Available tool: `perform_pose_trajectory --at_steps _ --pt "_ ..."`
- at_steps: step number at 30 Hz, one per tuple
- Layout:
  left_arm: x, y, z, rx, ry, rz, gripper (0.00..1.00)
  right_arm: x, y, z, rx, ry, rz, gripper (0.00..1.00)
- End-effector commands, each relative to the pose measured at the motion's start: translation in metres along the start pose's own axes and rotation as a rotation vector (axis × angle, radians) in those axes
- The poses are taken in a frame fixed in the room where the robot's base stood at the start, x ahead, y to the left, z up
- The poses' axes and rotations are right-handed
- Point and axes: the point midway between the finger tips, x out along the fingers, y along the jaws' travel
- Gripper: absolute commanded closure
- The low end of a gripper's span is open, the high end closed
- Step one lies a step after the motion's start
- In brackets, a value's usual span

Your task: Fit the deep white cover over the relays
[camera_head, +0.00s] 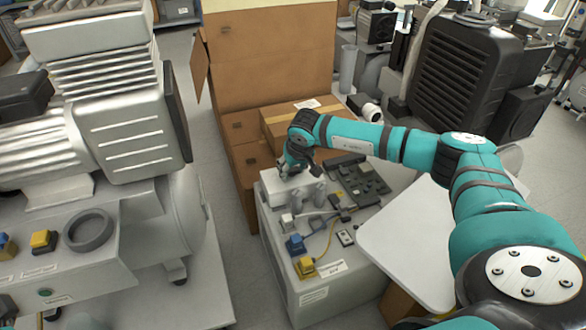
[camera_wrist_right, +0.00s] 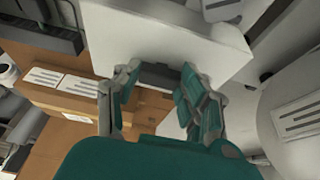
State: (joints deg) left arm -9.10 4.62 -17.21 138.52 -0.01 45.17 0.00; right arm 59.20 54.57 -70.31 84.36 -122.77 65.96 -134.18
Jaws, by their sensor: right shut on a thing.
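The deep white cover (camera_head: 279,189) is at the back left corner of the grey cabinet top. In the right wrist view the cover (camera_wrist_right: 150,34) fills the upper middle as a plain white block. My right gripper (camera_head: 291,168) is over its back edge, shut on it; in the wrist view the fingers (camera_wrist_right: 157,92) flank a dark grey part at its near edge. I cannot tell whether the cover rests on the cabinet or hangs just above it. I cannot make out the relays; the cover may hide them. My left gripper is not in view.
The cabinet top (camera_head: 284,248) also bears a dark circuit board (camera_head: 358,180), two small grey cylinders, a blue switch (camera_head: 295,243) and a yellow switch (camera_head: 305,267). Cardboard boxes (camera_head: 262,75) stand close behind. A big compressor (camera_head: 125,130) is at left; a white panel juts out at right.

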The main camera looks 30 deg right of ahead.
Motion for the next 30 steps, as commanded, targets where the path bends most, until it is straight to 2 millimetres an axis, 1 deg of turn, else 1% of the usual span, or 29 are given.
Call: perform_pose_trajectory --at_steps 20,21,26,30 --pt "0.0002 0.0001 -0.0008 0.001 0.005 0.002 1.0 0.0033 -0.0001 0.0011 0.0 0.001 0.0 0.96" --pt "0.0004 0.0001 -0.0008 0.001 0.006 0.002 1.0 0.0033 -0.0001 0.0011 0.0 0.001 0.0 0.53" --pt "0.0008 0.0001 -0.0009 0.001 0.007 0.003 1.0 0.0033 -0.0001 0.0011 0.0 0.001 0.0 0.32" --pt "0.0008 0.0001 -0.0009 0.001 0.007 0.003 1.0 0.0033 -0.0001 0.0012 0.0 0.001 0.0 0.31"
